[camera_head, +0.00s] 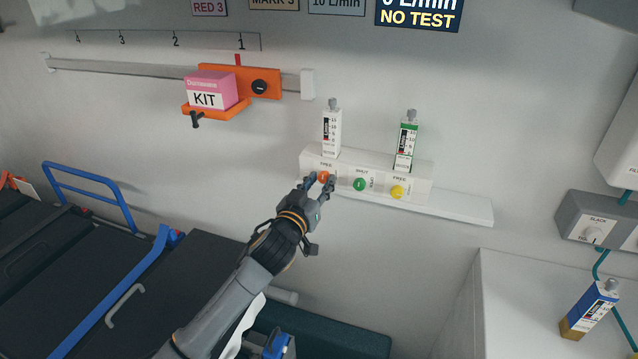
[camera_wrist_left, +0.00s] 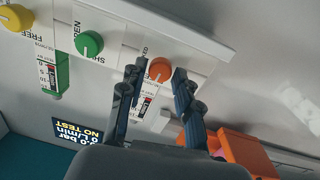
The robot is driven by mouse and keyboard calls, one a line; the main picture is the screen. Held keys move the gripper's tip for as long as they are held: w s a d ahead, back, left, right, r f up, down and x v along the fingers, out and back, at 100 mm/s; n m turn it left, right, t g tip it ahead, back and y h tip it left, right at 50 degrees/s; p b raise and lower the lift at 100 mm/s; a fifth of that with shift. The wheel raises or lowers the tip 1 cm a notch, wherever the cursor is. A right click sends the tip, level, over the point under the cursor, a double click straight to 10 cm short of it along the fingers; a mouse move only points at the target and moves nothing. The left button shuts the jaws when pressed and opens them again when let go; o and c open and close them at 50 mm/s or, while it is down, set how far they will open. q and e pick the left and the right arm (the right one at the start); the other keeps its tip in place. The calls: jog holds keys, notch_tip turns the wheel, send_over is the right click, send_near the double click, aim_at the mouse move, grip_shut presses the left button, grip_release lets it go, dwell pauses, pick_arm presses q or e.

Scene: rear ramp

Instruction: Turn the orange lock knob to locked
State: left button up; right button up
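The orange lock knob (camera_head: 324,177) is the leftmost of three knobs on a white wall panel (camera_head: 345,159) in the head view. It also shows in the left wrist view (camera_wrist_left: 160,69). My left gripper (camera_head: 320,184) reaches up to it with its fingers apart. In the left wrist view the gripper (camera_wrist_left: 157,71) has one fingertip on each side of the knob. The right-hand finger looks very close to it; I cannot tell whether either touches. The knob's label is partly hidden, and its pointer direction is unclear. My right gripper is not in view.
A green knob (camera_head: 360,184) and a yellow knob (camera_head: 397,191) sit to the right on the same panel. Two upright cartridges (camera_head: 332,128) (camera_head: 406,143) stand above it. An orange carriage (camera_head: 262,84) with a pink kit box (camera_head: 212,90) is on the rail at upper left.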

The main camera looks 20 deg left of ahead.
pick_arm(q)
grip_shut()
jog(key=shift+m, duration=0.3)
jog(key=m+p, duration=0.2)
jog(key=shift+r+m, duration=0.15)
jog(key=shift+m, duration=0.15)
jog(key=m+p, duration=0.1)
jog(key=m, duration=0.2)
jog(key=shift+p, duration=0.3)
jog(key=m+p, duration=0.2)
jog(key=m, duration=0.3)
jog(key=shift+m, duration=0.4)
jog(key=m+p, duration=0.1)
jog(key=m, duration=0.3)
jog(key=shift+d+y, duration=0.1)
jog(key=shift+y, duration=0.2)
